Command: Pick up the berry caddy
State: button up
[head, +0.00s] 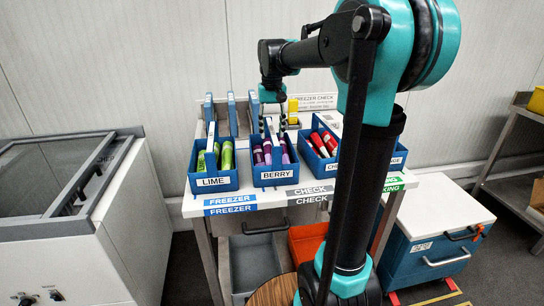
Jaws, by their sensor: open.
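The berry caddy (274,182) is a blue open box with a white BERRY label on its front. It stands upright on the table between two other caddies and holds several purple lollies (283,153). A pale upright handle rises from its middle. My gripper (272,120) is open and points down over the berry caddy, around or just above the top of its handle. Whether the fingers touch the handle cannot be told from this view. The caddy's back part is partly hidden by the gripper and handle.
The lime caddy (213,184) stands close on the left, and a caddy of red and dark lollies (324,142) close on the right. Upright blue dividers (231,112) stand behind. A freezer chest (71,240) is at left, and a blue cooler (428,258) at right.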

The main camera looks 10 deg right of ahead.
jog(key=shift+f, duration=0.4)
jog(key=shift+c, duration=0.2)
grip_shut()
